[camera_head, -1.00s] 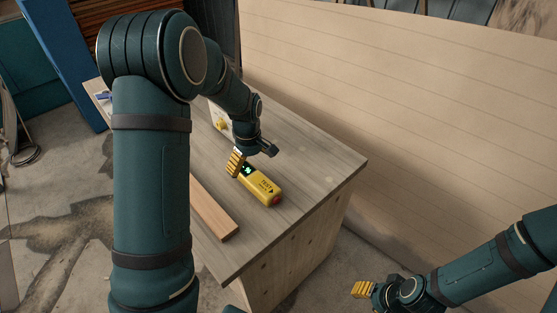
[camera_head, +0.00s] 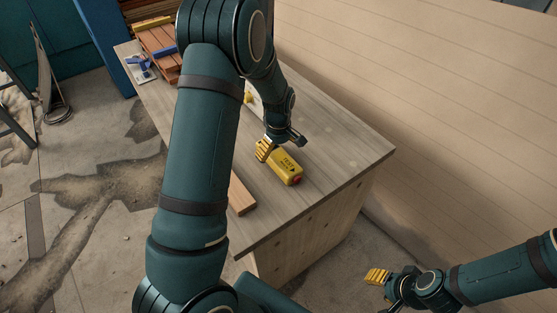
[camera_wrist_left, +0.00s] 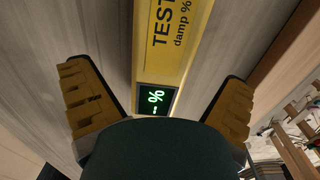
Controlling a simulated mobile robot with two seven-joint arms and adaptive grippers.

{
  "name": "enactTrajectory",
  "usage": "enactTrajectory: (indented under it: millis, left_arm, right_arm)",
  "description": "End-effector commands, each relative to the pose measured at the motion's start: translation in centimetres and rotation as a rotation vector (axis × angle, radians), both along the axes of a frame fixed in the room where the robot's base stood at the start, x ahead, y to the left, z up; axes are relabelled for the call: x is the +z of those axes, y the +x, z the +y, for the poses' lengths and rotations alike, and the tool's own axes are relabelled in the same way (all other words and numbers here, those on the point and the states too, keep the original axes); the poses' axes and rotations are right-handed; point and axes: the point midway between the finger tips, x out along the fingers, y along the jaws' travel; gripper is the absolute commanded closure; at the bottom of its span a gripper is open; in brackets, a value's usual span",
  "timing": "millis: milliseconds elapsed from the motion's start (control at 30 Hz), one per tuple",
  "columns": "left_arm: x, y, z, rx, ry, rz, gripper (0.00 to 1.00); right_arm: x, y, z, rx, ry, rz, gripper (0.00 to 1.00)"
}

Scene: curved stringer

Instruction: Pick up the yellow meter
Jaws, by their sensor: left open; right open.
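The yellow meter (camera_head: 285,167) lies on the wooden workbench (camera_head: 345,150), with black TEST lettering and a red end. In the left wrist view, the meter (camera_wrist_left: 172,45) shows "TEST damp %" and a lit green screen, and runs between the two fingers. My left gripper (camera_head: 272,148) is at the screen end of the meter. In the wrist view its yellow fingers (camera_wrist_left: 160,105) are open on either side of the meter, with gaps to both sides. My right gripper (camera_head: 380,285) is open and empty at the lower right, away from the bench.
A wooden strip (camera_head: 241,195) lies on the bench near the front edge. Stacked boards (camera_head: 160,45) and a blue tool (camera_head: 150,60) are at the far left end. A large plank wall (camera_head: 430,90) stands behind. The bench's right end is clear.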

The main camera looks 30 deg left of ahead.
Motion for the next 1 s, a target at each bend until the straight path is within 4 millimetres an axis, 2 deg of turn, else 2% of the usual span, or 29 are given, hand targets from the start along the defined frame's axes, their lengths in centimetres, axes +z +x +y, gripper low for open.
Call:
enactTrajectory:
  millis: [200,300,533,567,700,767,800,1000]
  left_arm:
    - [-3.3,-0.4,-0.1,0.001,0.001,0.004,0.00]
    - [-4.4,-0.3,-0.1,0.000,0.000,0.003,0.00]
    - [-4.6,-0.3,-0.1,0.000,0.000,0.000,0.00]
    - [-4.6,-0.3,-0.1,0.000,0.000,0.000,0.04]
    - [-4.6,-0.3,-0.1,0.000,0.000,0.001,0.53]
    - [-4.6,-0.3,-0.1,0.000,0.000,0.001,0.73]
    - [-4.5,-0.3,-0.1,0.000,0.000,0.001,0.76]
    - [-4.5,-0.2,-0.1,0.000,0.001,-0.001,0.76]
  right_arm:
    - [-0.9,-0.2,0.0,0.004,0.001,0.005,0.53]
    - [-1.0,-0.3,0.0,0.005,0.002,0.008,0.53]
    - [-1.0,-0.3,0.1,0.006,0.002,0.008,0.53]
    - [-1.0,-0.3,0.1,0.006,0.002,0.008,0.53]
    - [-1.0,-0.3,0.1,0.006,0.002,0.007,0.53]
    - [-1.0,-0.3,0.1,0.006,0.002,0.007,0.53]
    - [-1.0,-0.3,0.1,0.006,0.002,0.007,0.53]
    - [-1.0,-0.3,0.1,0.006,0.002,0.007,0.53]
